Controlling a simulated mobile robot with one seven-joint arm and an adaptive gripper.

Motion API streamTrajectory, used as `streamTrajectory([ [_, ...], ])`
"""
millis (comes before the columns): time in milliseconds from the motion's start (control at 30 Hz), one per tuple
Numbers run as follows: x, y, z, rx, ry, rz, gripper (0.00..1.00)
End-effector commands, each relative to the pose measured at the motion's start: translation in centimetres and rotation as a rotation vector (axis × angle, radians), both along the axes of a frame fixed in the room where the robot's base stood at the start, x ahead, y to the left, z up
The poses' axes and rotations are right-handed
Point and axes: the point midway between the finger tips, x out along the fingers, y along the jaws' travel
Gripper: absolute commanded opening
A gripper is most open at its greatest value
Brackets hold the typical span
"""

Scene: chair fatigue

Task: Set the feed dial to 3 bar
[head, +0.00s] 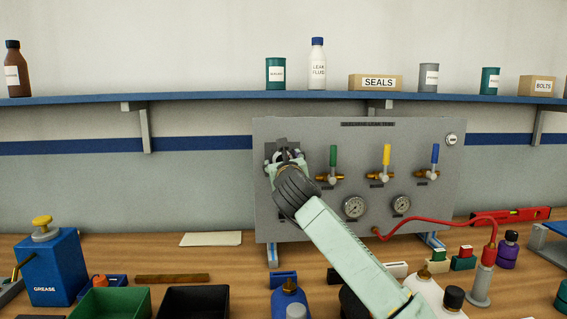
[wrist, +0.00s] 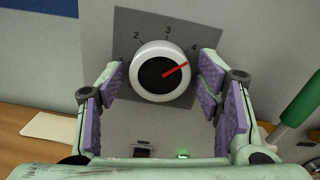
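The feed dial (wrist: 161,78) is a white round knob with a dark centre and a red pointer, on a dark plate marked 2, 3 and 4. The pointer aims right and slightly up, near or just past the 4, away from the 3 at the top. My gripper (wrist: 162,85) is open, with one purple-padded finger on each side of the knob. Small gaps seem to show between pads and knob. In the head view my gripper (head: 288,155) is at the upper left of the grey panel (head: 300,130) and mostly hides the dial.
Green (head: 333,156), yellow (head: 386,155) and blue (head: 435,153) valve handles stand right of the dial, the green one closest. Two gauges (head: 355,207) sit below them. Bottles and bins crowd the bench front.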

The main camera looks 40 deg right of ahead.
Motion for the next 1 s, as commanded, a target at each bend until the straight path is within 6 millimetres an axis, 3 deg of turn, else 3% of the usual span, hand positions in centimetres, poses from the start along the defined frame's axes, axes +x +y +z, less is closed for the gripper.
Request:
streamTrajectory([
  [567,-0.02,0.02,0.02,0.0,0.0,0.0,0.18],
  [1000,0.0,0.07,-0.75,-0.058,0.035,0.001,0.18],
])
